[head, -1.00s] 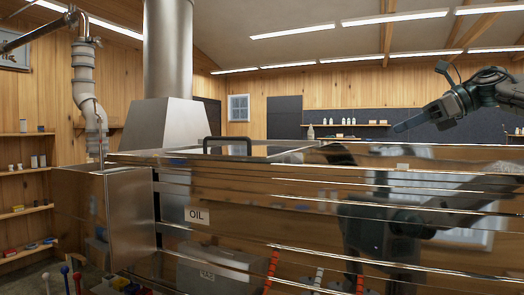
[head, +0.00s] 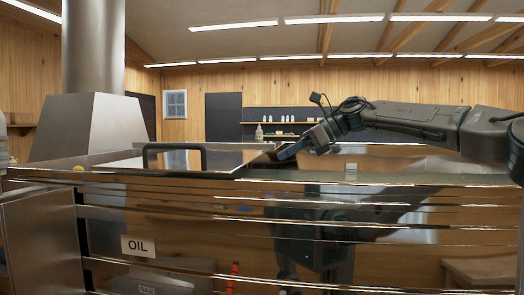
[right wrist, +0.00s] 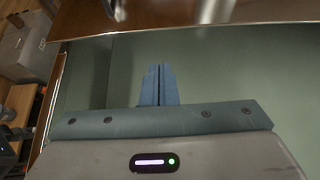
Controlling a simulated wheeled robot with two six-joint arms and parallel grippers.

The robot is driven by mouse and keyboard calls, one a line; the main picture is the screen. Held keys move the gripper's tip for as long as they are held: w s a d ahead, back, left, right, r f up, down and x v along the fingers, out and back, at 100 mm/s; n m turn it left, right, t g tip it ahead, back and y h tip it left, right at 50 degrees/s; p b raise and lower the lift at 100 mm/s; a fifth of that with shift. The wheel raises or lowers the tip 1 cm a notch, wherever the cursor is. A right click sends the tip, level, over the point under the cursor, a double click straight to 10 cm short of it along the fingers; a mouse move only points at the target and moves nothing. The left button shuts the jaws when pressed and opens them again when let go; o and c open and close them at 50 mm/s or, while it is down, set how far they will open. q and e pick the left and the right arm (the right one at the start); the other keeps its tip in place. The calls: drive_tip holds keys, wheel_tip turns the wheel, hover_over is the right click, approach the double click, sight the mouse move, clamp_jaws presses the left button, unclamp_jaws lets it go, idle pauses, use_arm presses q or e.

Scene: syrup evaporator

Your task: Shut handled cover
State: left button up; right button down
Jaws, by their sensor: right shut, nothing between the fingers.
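The handled cover (head: 222,160) is a flat, shiny metal panel on top of the evaporator, left of centre in the head view. Its black bar handle (head: 175,146) stands up near the left part of it. My right gripper (head: 283,155) is low over the evaporator top, just past the cover's right end; I cannot tell if it touches. In the right wrist view its blue fingers (right wrist: 158,84) are shut and empty over a plain grey-green surface. My left gripper is not in view.
A shelf with bottles (head: 280,135) is on the far wall.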

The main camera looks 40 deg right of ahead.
use_arm(q)
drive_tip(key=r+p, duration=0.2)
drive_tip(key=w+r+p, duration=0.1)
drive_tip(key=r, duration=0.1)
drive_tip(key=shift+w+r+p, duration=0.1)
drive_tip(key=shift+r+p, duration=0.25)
drive_tip(key=shift+p, duration=0.05)
use_arm(e)
drive_tip(key=w+a+f, duration=0.1)
drive_tip(key=w+a, duration=0.3)
drive_tip(key=w, duration=0.1)
drive_tip(key=shift+f, duration=0.2)
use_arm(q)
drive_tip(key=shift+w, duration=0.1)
use_arm(e)
drive_tip(key=shift+a, duration=0.1)
